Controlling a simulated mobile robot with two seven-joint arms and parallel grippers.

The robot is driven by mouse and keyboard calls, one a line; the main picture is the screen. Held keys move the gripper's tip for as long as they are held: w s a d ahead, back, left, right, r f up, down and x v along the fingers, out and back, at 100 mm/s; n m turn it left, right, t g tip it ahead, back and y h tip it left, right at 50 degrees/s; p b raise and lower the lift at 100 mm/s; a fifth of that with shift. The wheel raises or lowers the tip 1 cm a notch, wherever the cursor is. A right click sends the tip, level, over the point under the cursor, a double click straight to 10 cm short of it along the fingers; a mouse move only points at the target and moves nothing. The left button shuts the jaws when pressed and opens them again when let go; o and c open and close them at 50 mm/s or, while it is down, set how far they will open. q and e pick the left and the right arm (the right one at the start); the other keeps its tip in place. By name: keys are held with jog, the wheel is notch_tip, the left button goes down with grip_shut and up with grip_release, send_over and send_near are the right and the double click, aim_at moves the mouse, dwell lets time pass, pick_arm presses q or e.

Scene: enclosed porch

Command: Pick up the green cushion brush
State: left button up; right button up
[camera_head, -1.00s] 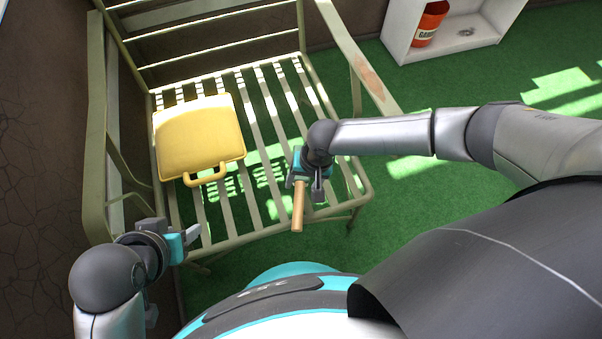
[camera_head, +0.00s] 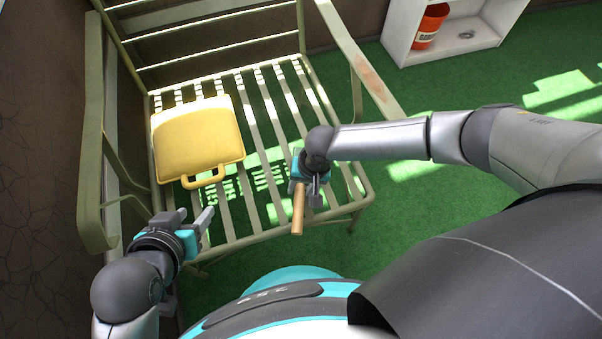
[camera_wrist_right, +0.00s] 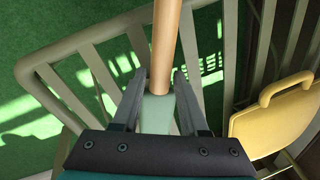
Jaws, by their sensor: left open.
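The green cushion brush shows a tan wooden handle (camera_head: 298,209) in the head view and a pale green part (camera_wrist_right: 157,113) in the right wrist view. My right gripper (camera_head: 311,186) is over the front of the bench seat, its fingers on either side of the brush by the green part. It appears shut on the brush; the handle sticks out past the fingertips. The brush's far end is hidden under the gripper body. My left gripper (camera_head: 207,222) is open and empty at the bench's front left corner, apart from the brush.
A yellow cushion-like item with a loop handle (camera_head: 197,137) lies on the slatted bench (camera_head: 268,112), left of the brush. A white shelf (camera_head: 398,33) with a red container (camera_head: 430,27) stands at the back right. Green floor around the bench's right side is open.

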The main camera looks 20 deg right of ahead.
grip_shut()
dwell(0.7)
